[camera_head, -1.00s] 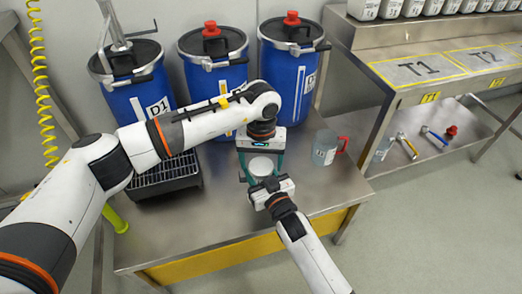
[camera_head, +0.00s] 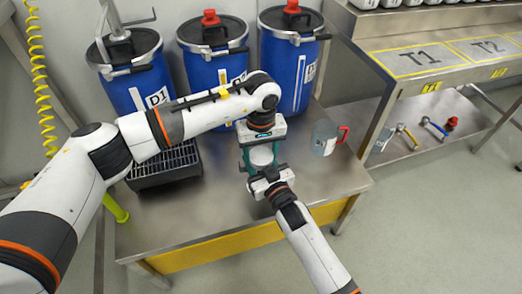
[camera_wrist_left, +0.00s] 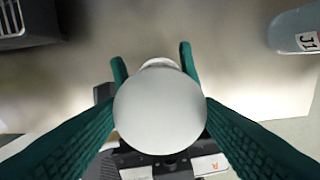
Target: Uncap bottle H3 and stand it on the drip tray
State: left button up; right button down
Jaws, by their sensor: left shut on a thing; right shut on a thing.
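A white round-topped bottle (camera_head: 262,156) stands upright between my two grippers above the bench; its label is not readable. In the left wrist view its white cap (camera_wrist_left: 160,112) fills the middle, with the green fingers on both sides. My left gripper (camera_head: 262,152) comes down from above and is shut on the cap. My right gripper (camera_head: 266,172) reaches in from the front and is shut on the bottle, whose body is mostly hidden. I cannot tell whether the cap is loose. The black drip tray (camera_head: 160,180) with a slatted top sits left on the bench, its top partly behind my left arm.
A jug marked J1 (camera_head: 324,138) with a red handle stands right on the bench. Blue drums (camera_head: 291,75) line the back. The bench front (camera_head: 200,232) is clear. A shelf unit (camera_head: 430,62) with tools on its lower shelf stands to the right.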

pick_arm(q)
jog(key=n, duration=0.4)
jog(key=shift+n, duration=0.3)
jog(key=n, duration=0.5)
jog(key=o, duration=1.1)
jog(key=shift+r, duration=0.15)
